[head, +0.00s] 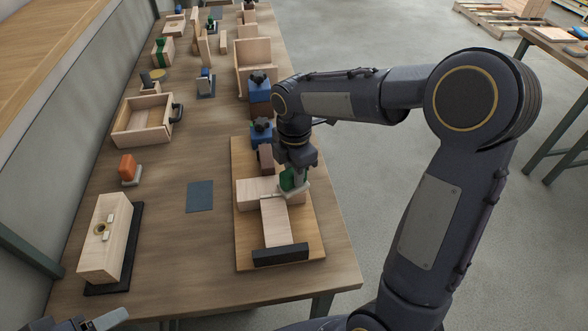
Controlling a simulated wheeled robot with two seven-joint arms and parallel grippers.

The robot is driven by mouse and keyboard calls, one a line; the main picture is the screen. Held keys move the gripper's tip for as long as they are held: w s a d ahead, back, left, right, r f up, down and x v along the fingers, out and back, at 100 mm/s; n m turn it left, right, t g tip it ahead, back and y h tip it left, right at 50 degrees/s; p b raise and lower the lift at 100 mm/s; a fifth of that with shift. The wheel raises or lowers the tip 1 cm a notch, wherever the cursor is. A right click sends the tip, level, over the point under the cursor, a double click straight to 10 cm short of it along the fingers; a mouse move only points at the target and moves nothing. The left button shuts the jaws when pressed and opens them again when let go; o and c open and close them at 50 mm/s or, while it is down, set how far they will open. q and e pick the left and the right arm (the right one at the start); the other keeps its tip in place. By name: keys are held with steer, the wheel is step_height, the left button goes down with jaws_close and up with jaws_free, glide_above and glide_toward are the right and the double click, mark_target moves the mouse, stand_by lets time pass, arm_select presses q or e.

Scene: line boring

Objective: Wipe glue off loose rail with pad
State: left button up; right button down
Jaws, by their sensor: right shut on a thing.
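My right gripper (296,168) is shut on a green-handled pad (288,180) above the wooden base board (308,222). The pad's pale underside is close over the right part of a light wooden crosspiece (256,188); I cannot tell whether it touches. A second light wooden rail (275,222) runs from the crosspiece toward a black stop (280,255), forming a T. I cannot tell which of the two is the loose rail, and no glue is clear at this size. My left gripper (92,323) is partly in view at the bottom left corner, its opening unclear.
A blue-grey mat (200,196) lies left of the board. A wooden block on a black base (108,240), an orange-handled piece (128,168) and an open wooden box (143,120) stand further left. Blue clamps (262,134) stand behind the crosspiece. Several wooden parts fill the far bench.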

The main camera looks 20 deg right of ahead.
steer(key=shift+f, duration=0.2)
steer(key=shift+a+r, duration=0.1)
steer(key=shift+a, duration=0.2)
steer(key=shift+w+a+r+p, duration=0.1)
steer(key=shift+w+a+p, duration=0.3)
steer(key=shift+a, duration=1.3)
steer(key=shift+w+a+r+p, duration=0.1)
steer(key=shift+w+a+p, duration=0.3)
steer(key=shift+a, duration=1.25)
steer(key=shift+w+a+p, duration=0.15)
steer(key=shift+w+a, duration=0.45)
steer(key=shift+a, duration=1.1)
steer(key=shift+s+d+f, duration=0.1)
steer(key=shift+s+d, duration=0.35)
steer(key=shift+d, duration=1.35)
steer(key=shift+s+d, duration=0.5)
steer(key=shift+d, duration=1.25)
steer(key=shift+s+d+f, duration=0.1)
steer(key=shift+s+d, duration=0.35)
steer(key=shift+d, duration=1.35)
